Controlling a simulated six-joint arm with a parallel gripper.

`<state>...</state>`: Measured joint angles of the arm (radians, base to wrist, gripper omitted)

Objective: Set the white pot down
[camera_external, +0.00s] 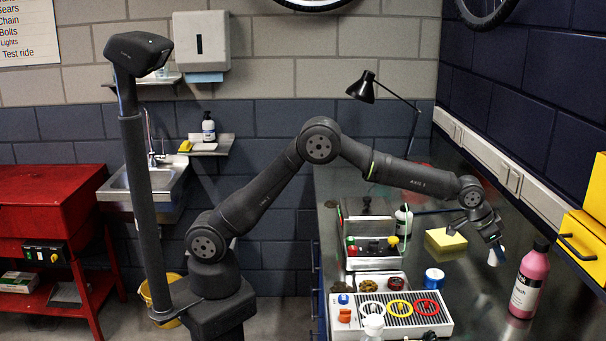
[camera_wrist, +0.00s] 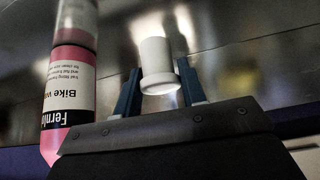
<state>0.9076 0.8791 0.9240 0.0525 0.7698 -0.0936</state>
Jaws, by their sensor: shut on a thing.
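The white pot (camera_wrist: 156,60) is a small white cylinder with a wider rim, held between the two blue fingers of my gripper (camera_wrist: 159,76) in the wrist view. In the external view the pot (camera_external: 493,258) shows as a small white shape under my gripper (camera_external: 497,247), over the right part of the dark, shiny bench (camera_external: 475,290). My gripper is shut on the pot. I cannot tell whether the pot's base touches the bench.
A pink bottle (camera_external: 530,282) stands close to the right of the pot; it also shows in the wrist view (camera_wrist: 68,95). A yellow sponge (camera_external: 445,240) lies to the left. A blue-lidded jar (camera_external: 434,278) and a white tray with coloured rings (camera_external: 378,326) are further left.

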